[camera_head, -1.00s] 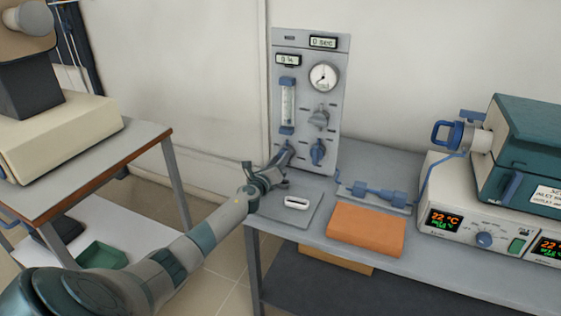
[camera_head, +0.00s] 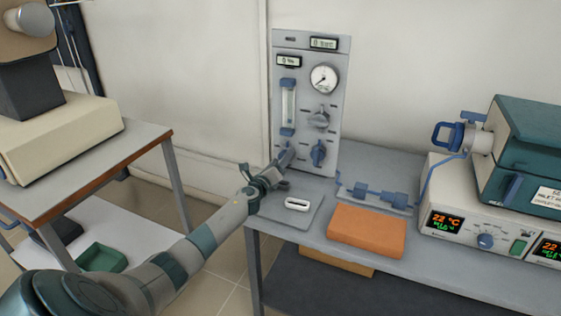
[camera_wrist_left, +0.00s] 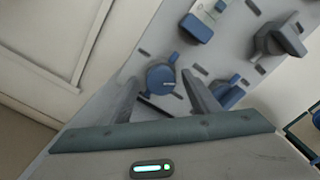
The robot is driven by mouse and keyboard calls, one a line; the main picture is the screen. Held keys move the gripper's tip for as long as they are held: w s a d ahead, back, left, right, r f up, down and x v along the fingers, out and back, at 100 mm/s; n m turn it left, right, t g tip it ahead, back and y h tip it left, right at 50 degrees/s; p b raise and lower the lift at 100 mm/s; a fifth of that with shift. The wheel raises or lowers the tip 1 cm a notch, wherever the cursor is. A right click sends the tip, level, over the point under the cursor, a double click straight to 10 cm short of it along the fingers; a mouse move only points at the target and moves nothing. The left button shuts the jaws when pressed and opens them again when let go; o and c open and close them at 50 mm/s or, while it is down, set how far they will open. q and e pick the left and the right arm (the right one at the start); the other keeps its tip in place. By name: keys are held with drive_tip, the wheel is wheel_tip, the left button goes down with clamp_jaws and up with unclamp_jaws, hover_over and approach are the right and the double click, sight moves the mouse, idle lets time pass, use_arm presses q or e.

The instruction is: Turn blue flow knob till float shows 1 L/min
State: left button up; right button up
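The grey gas panel (camera_head: 306,60) stands at the back of the bench. A clear flow tube with blue ends (camera_head: 288,105) is on its left side; the float is too small to read. A round blue knob (camera_wrist_left: 160,78) sits below the tube, and in the head view my gripper mostly covers it. My left gripper (camera_head: 283,158) is at the panel's lower left. In the left wrist view its fingers (camera_wrist_left: 160,86) are apart, one on each side of the blue knob, with visible gaps. My right gripper is not in view.
A second blue knob (camera_head: 318,152), a grey knob (camera_head: 319,119) and a dial gauge (camera_head: 323,78) are on the panel. An orange block (camera_head: 366,230), a blue fitting (camera_head: 378,194) and a furnace (camera_head: 485,215) stand to the right. A white object (camera_head: 298,204) lies below my gripper.

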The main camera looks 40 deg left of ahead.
use_arm(q)
drive_tip(key=shift+s, duration=0.1)
drive_tip(key=shift+s+d, duration=0.1)
drive_tip(key=shift+s, duration=0.35)
drive_tip(key=v, duration=1.6)
drive_tip(key=shift+s, duration=0.2)
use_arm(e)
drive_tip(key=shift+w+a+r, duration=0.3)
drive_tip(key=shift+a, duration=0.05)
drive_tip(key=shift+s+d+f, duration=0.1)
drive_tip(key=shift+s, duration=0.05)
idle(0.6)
use_arm(q)
drive_tip(key=shift+d+p, duration=0.1)
drive_tip(key=shift+p, duration=0.3)
